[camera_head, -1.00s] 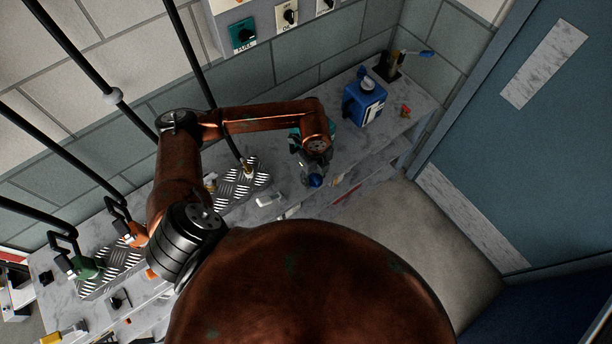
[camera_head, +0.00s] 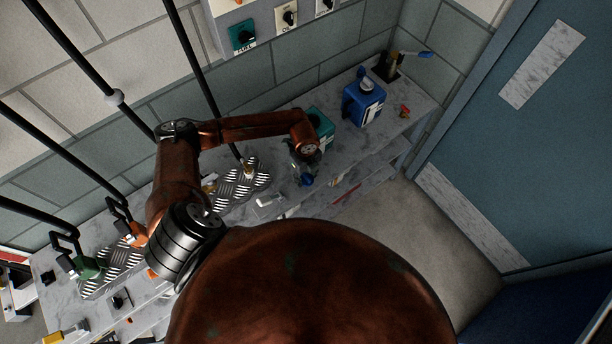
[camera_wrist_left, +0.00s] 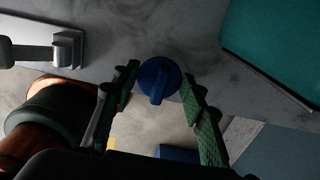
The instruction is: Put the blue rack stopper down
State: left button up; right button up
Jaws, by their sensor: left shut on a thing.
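The blue rack stopper (camera_head: 307,181) is a round blue cap with a raised grip bar, seen clearly in the left wrist view (camera_wrist_left: 159,80). My left gripper (camera_head: 303,173) is shut on it. In the left wrist view its two green-padded fingers (camera_wrist_left: 158,88) stand on either side of the stopper. In the head view the stopper shows at the lower tip of the gripper, near the front edge of the marble-look bench (camera_head: 345,152). I cannot tell whether it touches the surface. My right gripper is not in view.
A teal container (camera_head: 322,122) stands just behind the gripper; it also shows in the left wrist view (camera_wrist_left: 275,45). A blue canister (camera_head: 364,102) is farther right. A white fitting (camera_head: 268,201) and a metal tread plate (camera_head: 241,186) lie to the left.

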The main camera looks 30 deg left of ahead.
aim_at(306, 176)
pick_arm(q)
jog(key=shift+f, duration=0.2)
jog(key=o, duration=1.1)
jog(key=shift+o, duration=0.2)
jog(key=shift+r, duration=0.1)
notch_tip(306, 176, up, 12)
jog(key=shift+r+b, duration=0.15)
jog(key=shift+b, duration=0.2)
jog(key=shift+s, duration=0.1)
